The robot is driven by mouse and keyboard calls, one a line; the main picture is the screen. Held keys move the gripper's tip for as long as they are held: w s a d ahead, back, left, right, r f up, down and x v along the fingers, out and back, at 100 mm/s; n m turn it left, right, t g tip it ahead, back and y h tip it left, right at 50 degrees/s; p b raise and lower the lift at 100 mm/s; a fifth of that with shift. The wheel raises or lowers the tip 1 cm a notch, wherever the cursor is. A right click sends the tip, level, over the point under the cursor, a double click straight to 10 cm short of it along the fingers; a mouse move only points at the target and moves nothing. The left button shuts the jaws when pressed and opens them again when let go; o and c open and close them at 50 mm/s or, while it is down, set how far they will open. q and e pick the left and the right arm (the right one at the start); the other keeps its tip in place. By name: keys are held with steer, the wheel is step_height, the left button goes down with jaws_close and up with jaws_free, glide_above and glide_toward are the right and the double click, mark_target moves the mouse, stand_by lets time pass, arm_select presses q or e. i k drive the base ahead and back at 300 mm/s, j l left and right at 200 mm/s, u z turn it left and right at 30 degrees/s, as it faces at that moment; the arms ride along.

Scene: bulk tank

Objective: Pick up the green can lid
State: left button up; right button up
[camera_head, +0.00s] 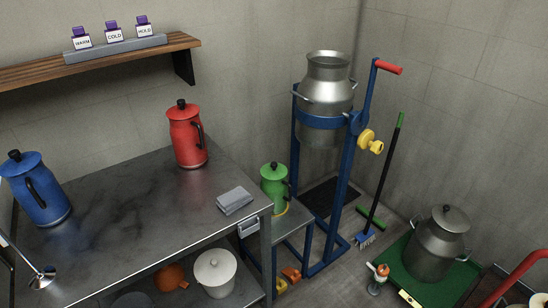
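The green can (275,194) stands upright on a small metal stand, just right of the steel bench. Its green lid (271,171) sits on top of the can, with a dark knob in the middle. A dark handle shows on the can's right side. Neither of my grippers can be made out in the head view.
A blue tilting frame (346,190) holding a large milk can (325,88) rises close to the right of the green can.

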mark_target(273, 170)
steer(key=i+l+u, duration=0.1)
steer(key=i+l, duration=0.3)
steer(key=l, duration=0.2)
steer(key=i+l+u, duration=0.25)
steer(key=i+l, duration=0.15)
steer(key=l, duration=0.2)
steer(key=i+l+u, duration=0.1)
steer(key=l, duration=0.25)
steer(key=i+l, duration=0.2)
steer(key=l, duration=0.15)
steer(key=i+l+u, duration=0.15)
steer(key=l, duration=0.2)
steer(key=k+j, duration=0.1)
steer(key=j, duration=0.15)
